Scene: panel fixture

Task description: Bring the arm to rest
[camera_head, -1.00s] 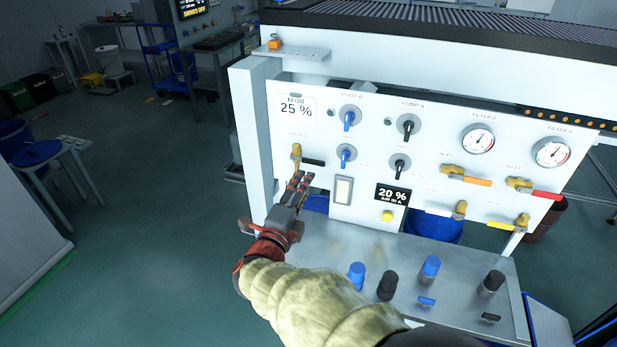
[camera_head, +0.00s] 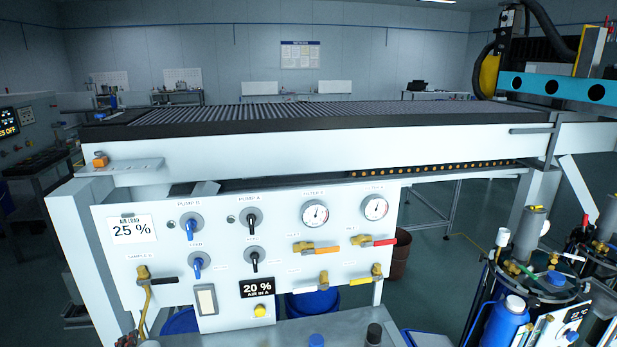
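My arm and gripper are not in view. The white panel (camera_head: 100,240) stands in front of me. At its left is a brass valve (camera_head: 143,273) with a black handle pointing right, and a yellow line runs down below it. Two blue knobs (camera_head: 191,227) and two black knobs (camera_head: 251,217) sit at the middle left of the panel. Brass valves with orange (camera_head: 326,251), red (camera_head: 380,241), white (camera_head: 305,289) and yellow (camera_head: 361,281) handles sit at the right. Displays read 25 % (camera_head: 132,229) and 20 % (camera_head: 257,287).
A grey shelf (camera_head: 330,332) with blue and black caps juts out below the panel. A long ribbed bed (camera_head: 330,113) lies above it. At the right stand a blue bottle (camera_head: 503,325) and other equipment. Dark open floor (camera_head: 440,285) shows between.

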